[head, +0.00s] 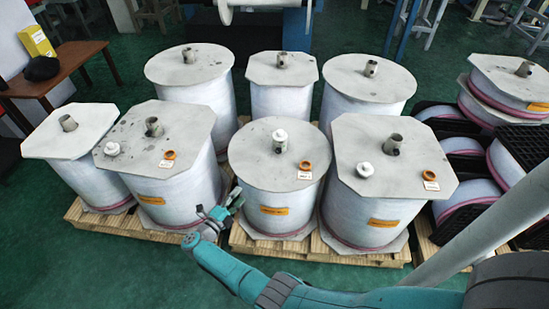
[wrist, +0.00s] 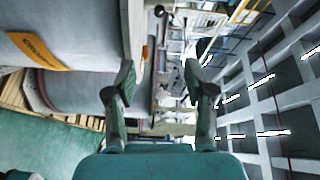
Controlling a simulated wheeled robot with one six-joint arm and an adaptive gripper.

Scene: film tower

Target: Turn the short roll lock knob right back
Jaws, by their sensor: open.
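My gripper (head: 228,203) is low in front of the front row of wrapped film rolls, between the second roll and the round-topped third roll. In the wrist view my gripper (wrist: 158,78) has its two fingers wide apart with nothing between them. I cannot single out the short roll lock knob in either view. A small dark round piece (wrist: 159,10) shows at the top of the wrist view, too small to identify. White caps lie on some roll boards, such as the white cap (head: 364,170) on the front right roll.
Several wrapped rolls with grey boards stand close together on wooden pallets (head: 262,244). Black crates (head: 437,205) with rolls stand at the right. A brown table (head: 65,66) is at the left. Part of a white machine (head: 265,3) shows at the top. Green floor is open at front left.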

